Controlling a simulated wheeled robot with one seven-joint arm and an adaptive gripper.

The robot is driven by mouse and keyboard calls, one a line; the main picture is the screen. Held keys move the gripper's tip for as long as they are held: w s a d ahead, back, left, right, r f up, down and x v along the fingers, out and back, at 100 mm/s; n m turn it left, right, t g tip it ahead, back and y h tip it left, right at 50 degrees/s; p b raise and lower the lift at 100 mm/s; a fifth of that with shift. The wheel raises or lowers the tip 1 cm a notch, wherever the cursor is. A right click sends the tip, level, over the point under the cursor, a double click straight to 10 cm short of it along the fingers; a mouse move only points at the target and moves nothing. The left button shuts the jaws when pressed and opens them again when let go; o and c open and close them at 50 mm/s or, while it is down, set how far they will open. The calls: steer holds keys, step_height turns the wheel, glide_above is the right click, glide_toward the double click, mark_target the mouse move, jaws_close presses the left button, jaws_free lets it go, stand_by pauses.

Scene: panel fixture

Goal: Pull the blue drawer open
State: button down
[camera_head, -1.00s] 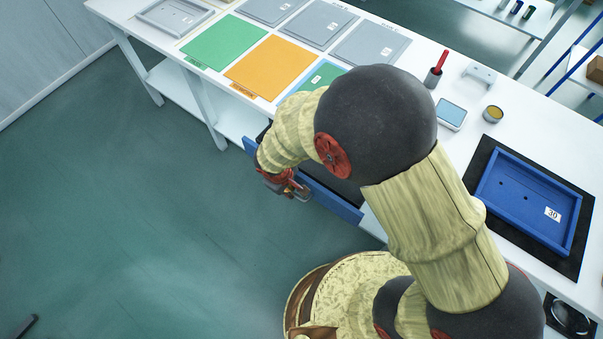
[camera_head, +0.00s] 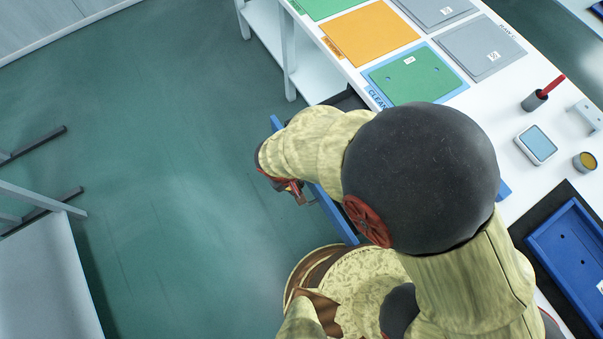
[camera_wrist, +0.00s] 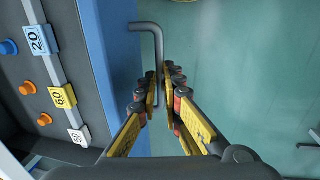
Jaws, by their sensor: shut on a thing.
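The blue drawer (camera_head: 333,217) stands out from the front of the white bench, its blue front panel apart from the bench edge. A grey bar handle (camera_wrist: 147,26) sticks out from the front. My gripper (camera_wrist: 164,80) is shut on this handle, with one finger on each side of the bar. In the head view, my gripper (camera_head: 299,192) is at the drawer front, partly hidden by my arm, which also covers much of the drawer.
Inside the drawer are coloured knobs and labels, including a blue 20 label (camera_wrist: 40,39) and yellow 60 label (camera_wrist: 63,97). The bench top holds a green panel (camera_head: 416,76), an orange panel (camera_head: 370,40) and a blue tray (camera_head: 575,262).

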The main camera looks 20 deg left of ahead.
steer(key=c, duration=1.9)
jaws_free()
steer(key=r, duration=0.4)
steer(key=s+a+r, duration=0.1)
steer(key=r, duration=0.6)
steer(key=shift+s+a+r, duration=0.2)
steer(key=shift+s+r, duration=0.2)
